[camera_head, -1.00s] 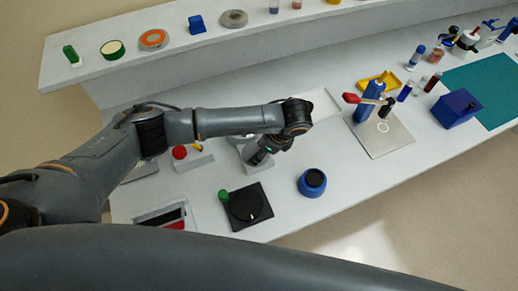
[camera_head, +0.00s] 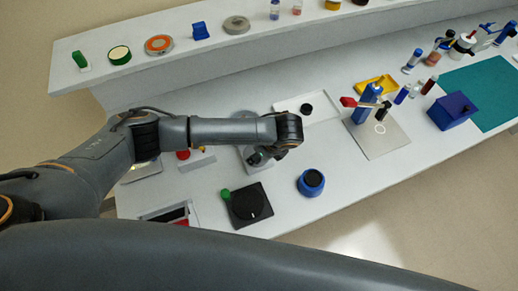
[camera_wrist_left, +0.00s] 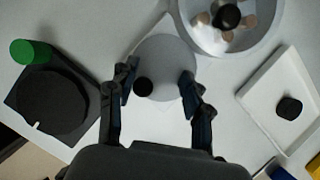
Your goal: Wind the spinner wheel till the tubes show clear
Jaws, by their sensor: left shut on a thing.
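The spinner wheel shows in the left wrist view as a pale grey disc (camera_wrist_left: 165,60) with a small black knob (camera_wrist_left: 144,87) near its lower edge. My left gripper (camera_wrist_left: 158,90) is shut on the wheel, a finger at each side. Just beyond it is a pale round bowl (camera_wrist_left: 200,42) holding tubes around a black hub; I cannot tell whether the tubes are clear. In the head view the pale spinner base (camera_head: 242,130) is partly hidden by my left arm, and my left gripper (camera_head: 259,158) is small and partly hidden. My right gripper is not in view.
A black dial plate (camera_head: 250,205) with a green knob and a blue round pot (camera_head: 311,182) stand in front. A white tray (camera_head: 318,98) holding a black piece lies right of the spinner. A metal plate (camera_head: 385,140) with a red-handled device stands further right.

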